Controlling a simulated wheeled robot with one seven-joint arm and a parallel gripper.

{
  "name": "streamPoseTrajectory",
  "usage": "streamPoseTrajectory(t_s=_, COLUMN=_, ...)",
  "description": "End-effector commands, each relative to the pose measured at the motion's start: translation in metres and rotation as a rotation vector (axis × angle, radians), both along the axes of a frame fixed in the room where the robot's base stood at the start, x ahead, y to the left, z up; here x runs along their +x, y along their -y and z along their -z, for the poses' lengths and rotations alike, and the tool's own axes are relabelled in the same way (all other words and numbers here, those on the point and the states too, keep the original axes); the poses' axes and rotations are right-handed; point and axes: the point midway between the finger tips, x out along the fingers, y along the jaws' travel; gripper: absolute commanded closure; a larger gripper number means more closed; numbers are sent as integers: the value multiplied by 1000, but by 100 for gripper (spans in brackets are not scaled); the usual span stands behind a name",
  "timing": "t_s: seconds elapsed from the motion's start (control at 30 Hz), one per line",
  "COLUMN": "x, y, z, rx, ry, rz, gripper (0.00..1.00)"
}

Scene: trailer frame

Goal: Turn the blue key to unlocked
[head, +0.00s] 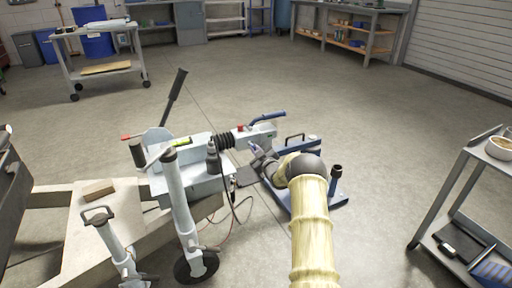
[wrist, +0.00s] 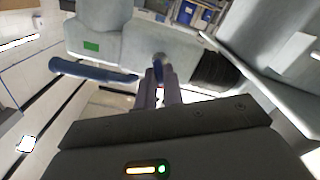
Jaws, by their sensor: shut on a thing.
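The blue key (wrist: 159,59) sits in the side of the grey coupling head (wrist: 120,45) in the wrist view. My gripper (wrist: 158,71) is shut on it, with the two fingers on either side of the key and close to the coupling. In the head view my gripper (head: 255,150) reaches the near side of the coupling head (head: 258,134), and the key is too small and covered to make out clearly. The key's exact turn angle cannot be told. A green patch (wrist: 91,46) shows on the coupling's side, left of the key.
A blue coupling handle (head: 267,117) rises above the coupling head, and it also shows left of my fingers (wrist: 95,70). A black bellows (head: 224,142), jockey-wheel post (head: 180,190) and hanging cable (head: 235,205) are close by. Open floor lies behind.

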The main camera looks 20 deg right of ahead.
Motion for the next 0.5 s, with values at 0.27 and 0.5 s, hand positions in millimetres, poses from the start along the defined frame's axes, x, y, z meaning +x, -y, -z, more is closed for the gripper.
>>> streamPoseTrajectory(t_s=0.27, x=-1, y=0, z=0, rx=259, ry=-13, rz=1, gripper=100)
streamPoseTrajectory(t_s=0.5, x=-1, y=1, z=1, rx=429, ry=-18, rz=2, gripper=100)
